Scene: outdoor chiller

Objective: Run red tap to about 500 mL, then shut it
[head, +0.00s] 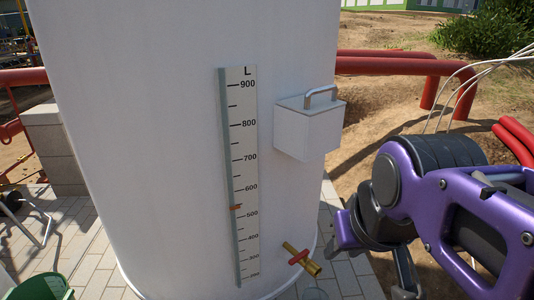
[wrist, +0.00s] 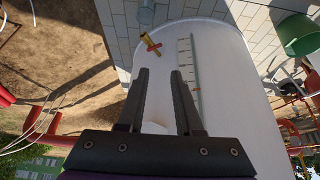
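A brass tap (head: 313,267) with a red handle (head: 298,258) sticks out low on the white tank (head: 150,120). The handle lies across the tap's body; I see no clear water stream. The tank's scale (head: 240,150) is marked in L, and its orange pointer (head: 235,207) sits a little above 500. My gripper (head: 375,245) is right of the tap, apart from it. In the wrist view, my gripper (wrist: 160,73) is open and empty, its fingers directed towards the tap (wrist: 147,38) and red handle (wrist: 154,46).
A grey container (head: 315,293) stands below the tap, partly cut off; it also shows in the wrist view (wrist: 146,15). A white box with a handle (head: 305,130) juts from the tank above the tap. A green bucket (head: 40,288) stands at lower left. Red pipes (head: 400,66) run behind.

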